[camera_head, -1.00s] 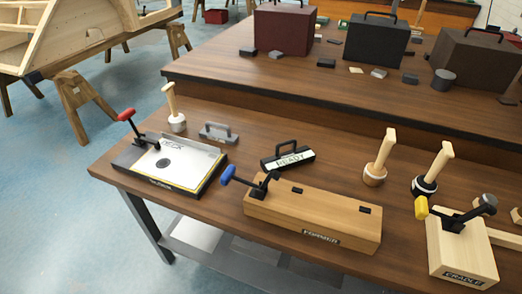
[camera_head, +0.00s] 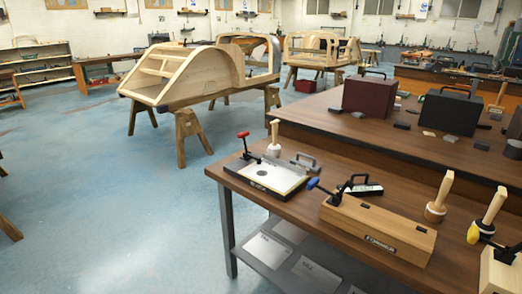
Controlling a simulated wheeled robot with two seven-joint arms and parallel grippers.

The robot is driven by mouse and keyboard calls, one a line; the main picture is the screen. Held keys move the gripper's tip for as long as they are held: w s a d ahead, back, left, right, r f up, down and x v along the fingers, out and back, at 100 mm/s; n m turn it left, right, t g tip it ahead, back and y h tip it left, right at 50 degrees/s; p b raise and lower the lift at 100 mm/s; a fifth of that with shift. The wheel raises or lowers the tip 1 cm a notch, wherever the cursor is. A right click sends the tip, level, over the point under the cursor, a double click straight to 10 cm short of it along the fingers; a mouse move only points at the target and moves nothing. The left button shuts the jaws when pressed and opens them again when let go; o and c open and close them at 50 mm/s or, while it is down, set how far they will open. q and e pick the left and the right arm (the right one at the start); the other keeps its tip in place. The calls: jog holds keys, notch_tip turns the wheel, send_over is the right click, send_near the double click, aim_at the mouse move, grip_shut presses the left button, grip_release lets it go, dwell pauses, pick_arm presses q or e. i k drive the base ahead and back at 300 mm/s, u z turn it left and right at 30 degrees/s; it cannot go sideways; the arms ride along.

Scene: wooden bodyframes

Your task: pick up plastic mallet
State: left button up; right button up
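Several mallets stand head-down with their pale wooden handles up on the wooden workbench (camera_head: 305,208). One with a white head (camera_head: 274,151) stands at the back left, behind the flat "DECK" fixture (camera_head: 266,174). A second, with a tan and white head (camera_head: 435,213), stands right of the long wooden "FORMER" block (camera_head: 378,228). The white head looks most like plastic, but I cannot be sure. Neither of my grippers is in view.
A black-handled "READY" block (camera_head: 363,190) and a grey handled piece (camera_head: 304,161) lie on the bench. A light wooden block (camera_head: 500,272) is cut off at right. A raised bench (camera_head: 320,125) with dark cases stands behind. Blue floor (camera_head: 110,215) at left is open.

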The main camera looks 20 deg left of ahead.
aim_at(274, 150)
jog(key=u, duration=1.5)
jog(key=i, duration=5)
jog(key=z, duration=4.35)
